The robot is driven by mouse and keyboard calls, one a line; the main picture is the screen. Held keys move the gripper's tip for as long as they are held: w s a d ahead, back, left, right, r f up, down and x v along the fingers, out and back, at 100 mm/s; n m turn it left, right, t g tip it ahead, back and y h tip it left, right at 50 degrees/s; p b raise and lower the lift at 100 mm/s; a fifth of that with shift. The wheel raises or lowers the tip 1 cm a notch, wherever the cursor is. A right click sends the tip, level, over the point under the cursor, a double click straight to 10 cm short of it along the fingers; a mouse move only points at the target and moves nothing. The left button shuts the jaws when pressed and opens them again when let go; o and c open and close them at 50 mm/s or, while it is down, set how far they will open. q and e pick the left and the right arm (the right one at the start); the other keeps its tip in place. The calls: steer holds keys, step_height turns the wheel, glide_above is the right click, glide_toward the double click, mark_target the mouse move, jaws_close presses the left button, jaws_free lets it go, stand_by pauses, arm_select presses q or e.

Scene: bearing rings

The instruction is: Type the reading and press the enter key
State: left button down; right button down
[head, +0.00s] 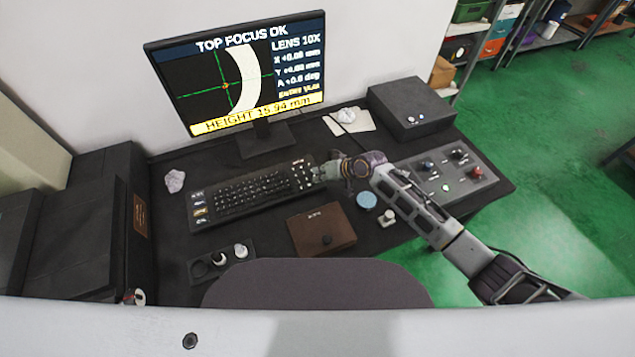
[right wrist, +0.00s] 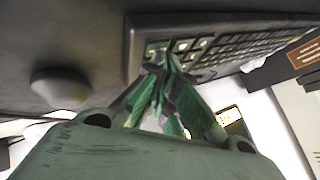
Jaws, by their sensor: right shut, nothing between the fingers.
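The monitor (head: 240,75) shows "TOP FOCUS OK", "LENS 10X" and a yellow bar that seems to read "HEIGHT 15.94 mm". The black keyboard (head: 250,192) lies below it on the dark desk. My right gripper (head: 318,174) is shut and empty at the right end of the keyboard, over its number keys. In the right wrist view the keyboard (right wrist: 230,42) runs across the top, and the shut fingertips (right wrist: 160,62) are at the keys by its near corner. I cannot tell whether they touch a key. The fingers hide some keys. My left gripper is not in view.
A control panel (head: 447,176) with knobs and a dark box (head: 410,108) stand at the right. A chair back (head: 315,285) is at the near edge.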

steer(key=shift+f, duration=0.15)
stand_by(0.4)
steer(key=shift+r+p, duration=0.8)
steer(key=shift+p, duration=0.05)
steer(key=shift+r, duration=0.1)
steer(key=shift+r+p, duration=2.4)
steer(key=shift+r, duration=0.05)
steer(key=shift+f, duration=0.1)
